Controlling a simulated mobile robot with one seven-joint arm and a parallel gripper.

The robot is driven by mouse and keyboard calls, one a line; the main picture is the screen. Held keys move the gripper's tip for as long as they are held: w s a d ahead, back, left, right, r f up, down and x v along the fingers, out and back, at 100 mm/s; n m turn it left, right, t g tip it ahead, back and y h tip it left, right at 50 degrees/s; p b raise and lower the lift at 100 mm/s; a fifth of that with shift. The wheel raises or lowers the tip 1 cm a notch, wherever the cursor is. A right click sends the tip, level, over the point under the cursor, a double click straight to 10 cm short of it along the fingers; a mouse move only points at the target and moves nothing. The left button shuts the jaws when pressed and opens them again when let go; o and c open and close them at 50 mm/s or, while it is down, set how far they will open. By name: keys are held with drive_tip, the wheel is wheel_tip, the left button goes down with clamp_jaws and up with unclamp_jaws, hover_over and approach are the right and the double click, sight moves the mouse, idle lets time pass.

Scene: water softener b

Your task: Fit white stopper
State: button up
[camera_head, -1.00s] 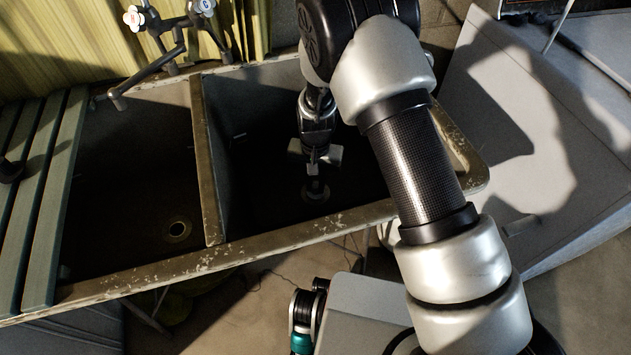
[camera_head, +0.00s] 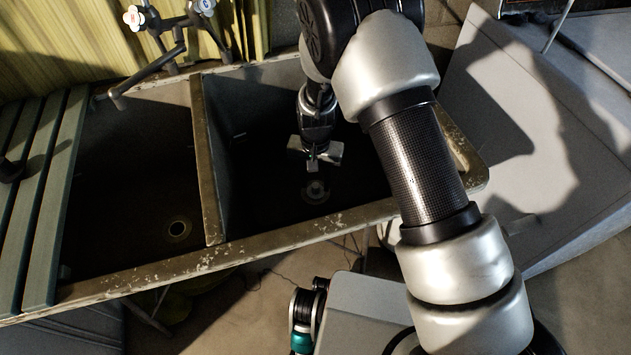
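My gripper (camera_head: 313,162) points down inside the right basin of the sink (camera_head: 262,205), above that basin's drain (camera_head: 315,197). Its fingertips are small and in shade, so I cannot tell whether they are open or shut. A small pale round piece (camera_head: 317,188), which looks like the white stopper, shows at the drain, just below the gripper. A gap seems to lie between it and the fingertips. I cannot tell whether it is seated fully or sits level.
The divider (camera_head: 207,165) and the worn front rim (camera_head: 250,248) bound the right basin. A faucet (camera_head: 150,65) reaches over the left basin. A slatted board (camera_head: 50,190) with a small dark object (camera_head: 10,170) lies at the left. A large grey box (camera_head: 560,150) stands right of the sink.

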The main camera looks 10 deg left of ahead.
wheel_tip(320, 180, up, 16)
drive_tip(key=p, duration=0.3)
drive_tip(key=shift+p, duration=0.35)
